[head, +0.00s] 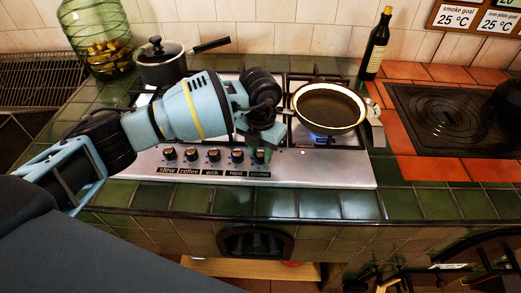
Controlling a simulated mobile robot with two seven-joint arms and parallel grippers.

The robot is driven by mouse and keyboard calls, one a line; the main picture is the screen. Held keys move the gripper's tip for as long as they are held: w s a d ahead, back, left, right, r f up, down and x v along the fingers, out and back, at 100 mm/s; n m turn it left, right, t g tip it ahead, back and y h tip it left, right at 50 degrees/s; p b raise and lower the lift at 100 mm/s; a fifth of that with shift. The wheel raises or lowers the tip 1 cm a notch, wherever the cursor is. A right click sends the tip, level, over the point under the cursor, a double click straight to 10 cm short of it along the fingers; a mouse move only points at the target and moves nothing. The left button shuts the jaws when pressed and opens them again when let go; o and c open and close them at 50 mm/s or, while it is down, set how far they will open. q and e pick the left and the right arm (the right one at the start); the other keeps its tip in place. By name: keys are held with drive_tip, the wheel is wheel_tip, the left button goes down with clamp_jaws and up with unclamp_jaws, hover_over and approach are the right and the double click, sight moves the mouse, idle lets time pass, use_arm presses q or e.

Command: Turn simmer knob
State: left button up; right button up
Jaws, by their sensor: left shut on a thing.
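The simmer knob (259,157) is the rightmost in a row of several dark knobs on the front of the steel hob (325,175). Its label below is partly legible. My left arm comes in from the left, and my left gripper (263,148) reaches down over this knob and is shut on it. The gripper hides the upper part of the knob, so its exact angle cannot be told. My right gripper is not in view.
A frying pan (329,107) sits on the right burner with a blue flame (320,136) beneath. A lidded saucepan (162,65), a glass jar (96,38) and a dark bottle (375,45) stand behind. Green tiles (320,203) edge the hob's front.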

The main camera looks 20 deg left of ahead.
sight(260, 153)
use_arm(q)
drive_tip(key=m, duration=0.8)
drive_tip(key=shift+m, duration=0.4)
drive_tip(key=shift+m+b, duration=0.5)
drive_tip(key=shift+m, duration=1)
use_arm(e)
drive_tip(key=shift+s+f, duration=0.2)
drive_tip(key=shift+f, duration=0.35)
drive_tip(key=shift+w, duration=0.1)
use_arm(q)
drive_tip(key=o, duration=1)
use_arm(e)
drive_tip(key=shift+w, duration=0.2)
use_arm(q)
drive_tip(key=shift+r, duration=3.95)
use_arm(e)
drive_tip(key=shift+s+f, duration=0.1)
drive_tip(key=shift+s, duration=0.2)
